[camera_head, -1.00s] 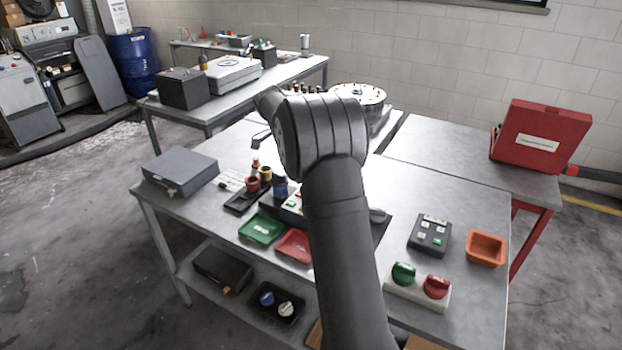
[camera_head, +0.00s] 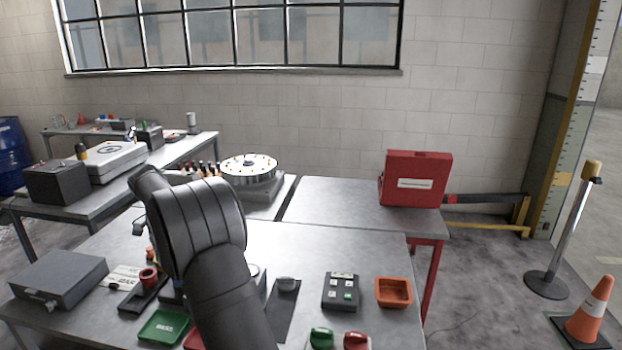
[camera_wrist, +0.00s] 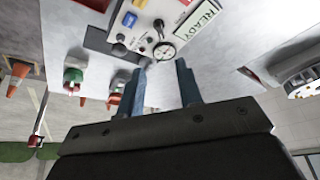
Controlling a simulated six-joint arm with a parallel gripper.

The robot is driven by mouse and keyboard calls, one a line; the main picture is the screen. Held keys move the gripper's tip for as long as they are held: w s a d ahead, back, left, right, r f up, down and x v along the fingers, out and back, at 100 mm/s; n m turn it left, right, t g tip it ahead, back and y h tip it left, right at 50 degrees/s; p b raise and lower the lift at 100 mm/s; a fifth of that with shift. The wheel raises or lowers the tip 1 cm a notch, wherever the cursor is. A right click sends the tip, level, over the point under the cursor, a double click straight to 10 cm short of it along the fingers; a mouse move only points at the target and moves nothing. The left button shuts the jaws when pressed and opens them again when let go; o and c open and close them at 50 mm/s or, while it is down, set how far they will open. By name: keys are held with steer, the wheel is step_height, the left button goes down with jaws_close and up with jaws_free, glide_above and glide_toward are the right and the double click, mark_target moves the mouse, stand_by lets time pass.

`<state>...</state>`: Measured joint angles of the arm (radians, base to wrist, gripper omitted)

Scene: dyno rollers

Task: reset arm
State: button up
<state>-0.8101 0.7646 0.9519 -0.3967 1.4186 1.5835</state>
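My arm crosses the lower left of the head view and bends over the front table (camera_head: 330,245). My gripper (camera_wrist: 160,88) shows in the wrist view with its two blue-grey fingers spread apart. Nothing is held between them. Beyond the fingertips is a panel with a green READY label (camera_wrist: 198,22), a round gauge (camera_wrist: 164,51), a red button and several small knobs. In the head view my arm hides part of the table and most of that panel; the fingers cannot be made out clearly there.
On the front table are a grey case (camera_head: 60,278), a green tray (camera_head: 163,326), a button box (camera_head: 341,291) and an orange bin (camera_head: 393,292). A red case (camera_head: 415,180) stands on the back right table. A cone (camera_head: 590,310) and post (camera_head: 565,230) stand on the right floor.

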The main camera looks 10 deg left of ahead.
steer(key=x, duration=1.5)
steer(key=shift+d, duration=0.1)
steer(key=shift+r, duration=0.1)
